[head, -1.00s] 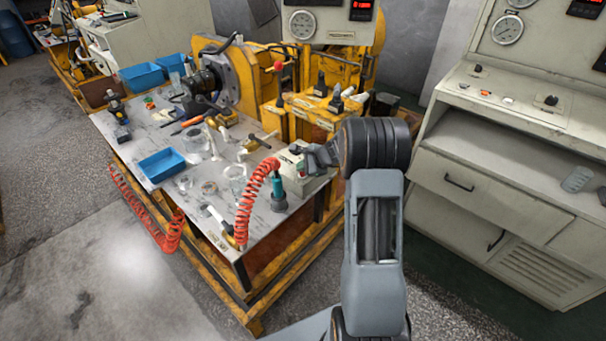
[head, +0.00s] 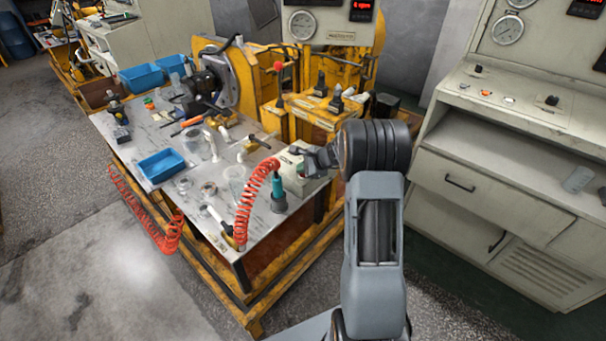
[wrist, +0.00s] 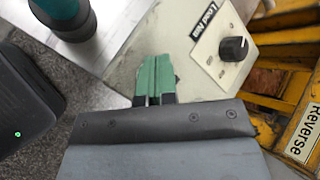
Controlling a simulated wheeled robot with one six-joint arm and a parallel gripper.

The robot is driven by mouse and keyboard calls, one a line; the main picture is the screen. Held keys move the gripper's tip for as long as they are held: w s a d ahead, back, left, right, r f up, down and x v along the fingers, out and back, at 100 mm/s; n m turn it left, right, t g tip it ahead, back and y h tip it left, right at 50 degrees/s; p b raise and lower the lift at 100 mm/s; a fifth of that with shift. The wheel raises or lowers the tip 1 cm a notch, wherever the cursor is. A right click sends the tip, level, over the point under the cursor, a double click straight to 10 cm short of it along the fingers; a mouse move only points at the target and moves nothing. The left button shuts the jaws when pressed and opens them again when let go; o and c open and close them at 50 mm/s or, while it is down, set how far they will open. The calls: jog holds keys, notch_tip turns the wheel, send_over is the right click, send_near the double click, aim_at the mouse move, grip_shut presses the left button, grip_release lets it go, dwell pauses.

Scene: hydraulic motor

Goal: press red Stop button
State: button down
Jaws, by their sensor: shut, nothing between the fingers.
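My gripper (wrist: 155,80) is shut and empty, its green fingertips together in the wrist view. The fingertips are over or against a pale grey-green control box (wrist: 120,72); I cannot tell if they touch it. The box has a black knob (wrist: 234,49) on a white label plate to the right of the fingers. In the head view my gripper (head: 300,153) is at the box (head: 287,161) on the near right corner of the workbench. I cannot make out a red Stop button on the box; the gripper hides part of its top.
A teal tool (head: 278,190) with a coiled red hose (head: 246,205) stands left of the box, close to it in the wrist view. A yellow frame with a "Reverse" label (wrist: 302,133) is at right. A grey cabinet (head: 480,190) stands further right.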

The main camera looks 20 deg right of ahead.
aim_at(303, 175)
dwell(0.4)
jog(key=shift+r+p, duration=0.55)
jog(key=shift+r, duration=0.2)
jog(key=shift+r+p, duration=1.8)
jog(key=shift+r, duration=0.75)
